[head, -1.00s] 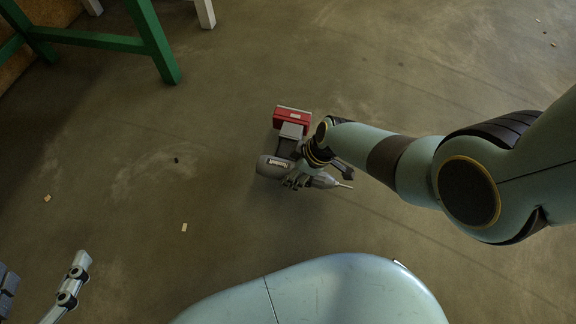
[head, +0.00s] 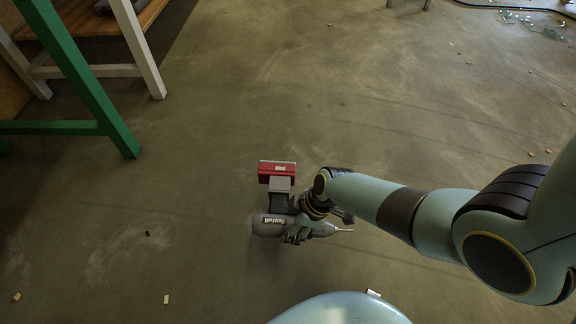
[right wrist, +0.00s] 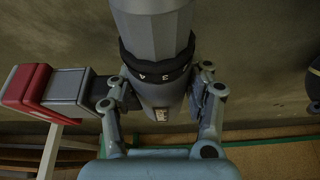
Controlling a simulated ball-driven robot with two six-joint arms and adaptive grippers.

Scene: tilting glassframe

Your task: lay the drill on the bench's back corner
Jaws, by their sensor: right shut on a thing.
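The drill (head: 268,224) is grey with a red battery block (head: 277,170) and a thin bit pointing right in the head view. My right gripper (head: 298,232) is shut on the drill's body. In the right wrist view the drill (right wrist: 153,35) lies between the two fingers of the right gripper (right wrist: 160,95), with its red and grey battery end at the left. The drill shows over bare floor in the head view; its height above the floor is hard to tell. My left gripper is out of view. I cannot make out the bench's back corner.
A green frame leg (head: 85,75) and a white leg (head: 138,48) stand at the upper left, with a brown wooden surface (head: 85,22) behind them. Glass shards (head: 535,24) lie at the far upper right. Small chips are scattered on the floor, and the middle floor is otherwise open.

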